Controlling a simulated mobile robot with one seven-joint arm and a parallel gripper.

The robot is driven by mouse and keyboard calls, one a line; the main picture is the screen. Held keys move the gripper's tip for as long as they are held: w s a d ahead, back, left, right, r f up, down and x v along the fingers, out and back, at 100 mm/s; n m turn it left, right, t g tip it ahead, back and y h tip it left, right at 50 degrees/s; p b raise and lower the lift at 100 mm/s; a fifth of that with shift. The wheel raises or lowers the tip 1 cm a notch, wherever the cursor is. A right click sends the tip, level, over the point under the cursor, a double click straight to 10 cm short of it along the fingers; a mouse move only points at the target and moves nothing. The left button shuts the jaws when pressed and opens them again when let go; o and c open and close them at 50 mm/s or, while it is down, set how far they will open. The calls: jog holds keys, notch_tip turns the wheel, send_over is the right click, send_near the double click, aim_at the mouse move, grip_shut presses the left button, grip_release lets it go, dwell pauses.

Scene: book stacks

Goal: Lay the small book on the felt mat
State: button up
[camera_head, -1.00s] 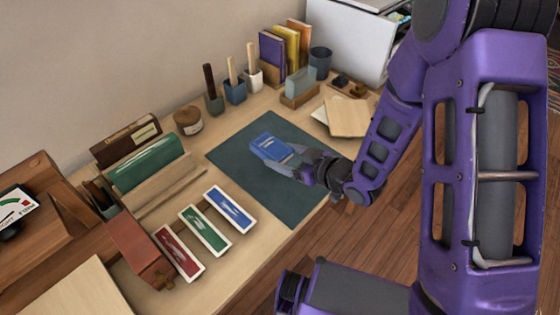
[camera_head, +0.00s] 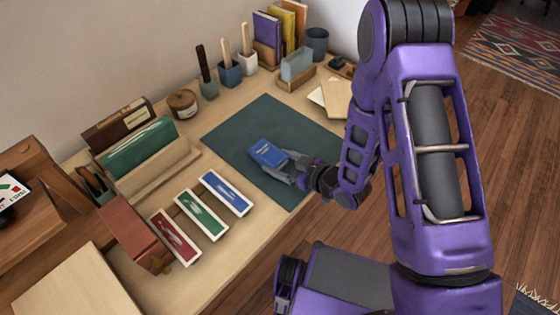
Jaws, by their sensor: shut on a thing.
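The small blue book (camera_head: 268,153) is over the middle of the dark green felt mat (camera_head: 240,125). My gripper (camera_head: 282,166) comes in from the right and is shut on the book's near right edge. The book's cover faces up, and it looks roughly level. I cannot tell whether its underside touches the mat or hangs just above it. The fingertips are partly hidden by the book.
Blue, green and red labelled trays (camera_head: 201,213) lie left of the mat. A wooden rack with a green book (camera_head: 138,146) stands farther left. Cups with brushes (camera_head: 229,71) and upright books (camera_head: 268,38) line the back. The mat's far part is bare.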

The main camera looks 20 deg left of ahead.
jog(key=shift+f, duration=0.1)
jog(key=shift+f+b, duration=0.15)
jog(key=shift+b, duration=0.15)
jog(key=o, duration=1.3)
jog(key=shift+r, duration=0.25)
jog(key=shift+d+r+p, duration=0.1)
jog(key=shift+d+p, duration=0.1)
jog(key=shift+p, duration=0.15)
jog(key=v, duration=1.1)
jog(key=shift+s+d+r, duration=0.15)
jog(key=shift+d+r, duration=0.05)
jog(key=shift+d, duration=0.05)
